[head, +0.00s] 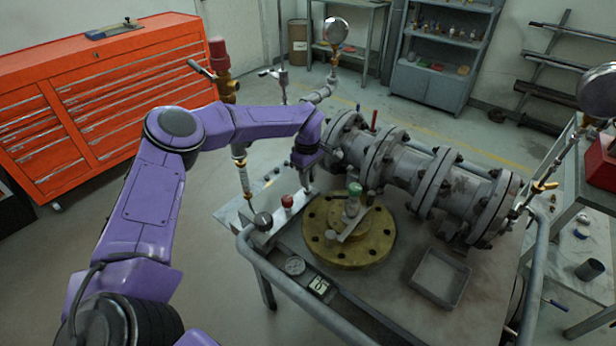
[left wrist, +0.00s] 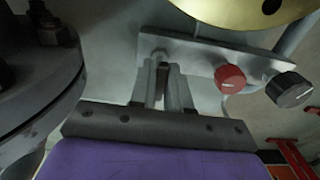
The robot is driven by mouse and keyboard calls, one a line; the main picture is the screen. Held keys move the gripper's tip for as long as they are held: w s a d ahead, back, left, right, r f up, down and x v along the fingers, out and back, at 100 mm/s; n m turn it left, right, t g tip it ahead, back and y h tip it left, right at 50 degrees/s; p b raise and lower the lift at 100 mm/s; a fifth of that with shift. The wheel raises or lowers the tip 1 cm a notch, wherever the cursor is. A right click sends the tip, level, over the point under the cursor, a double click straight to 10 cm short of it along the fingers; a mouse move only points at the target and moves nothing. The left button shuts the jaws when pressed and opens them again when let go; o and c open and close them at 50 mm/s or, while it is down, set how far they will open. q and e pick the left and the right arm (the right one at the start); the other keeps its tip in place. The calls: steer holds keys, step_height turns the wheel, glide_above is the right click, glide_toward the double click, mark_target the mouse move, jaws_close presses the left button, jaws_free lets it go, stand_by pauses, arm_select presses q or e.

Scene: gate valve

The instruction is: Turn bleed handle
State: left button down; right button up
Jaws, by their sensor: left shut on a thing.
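My left gripper (head: 306,182) reaches down at the left of the valve body, at the far end of a grey manifold bar (head: 277,230). In the left wrist view its two fingers (left wrist: 164,88) are closed on a narrow dark handle (left wrist: 163,82), the likely bleed handle, below the end of the bar (left wrist: 195,57). Most of the handle is hidden between the fingers. A red knob (left wrist: 229,77) and a black knob (left wrist: 289,90) sit farther right along the bar, apart from the fingers. My right gripper is not in view.
The flanged valve body (head: 400,165) stands close to the right of my gripper. A brass flange (head: 380,245) and a grey tray (head: 440,278) lie on the railed bench. A thin upright pipe (head: 243,178) stands left of the gripper. An orange tool chest (head: 95,95) is behind.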

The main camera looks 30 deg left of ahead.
arm_select(q)
steer(key=shift+w+a+r, duration=0.1)
steer(key=shift+r, duration=0.05)
steer(key=c, duration=1.3)
jaws_free()
steer(key=shift+o, duration=0.6)
step_height(320, 180, up, 10)
steer(key=b, duration=0.1)
steer(key=shift+r+b, duration=0.2)
steer(key=shift+b, duration=0.2)
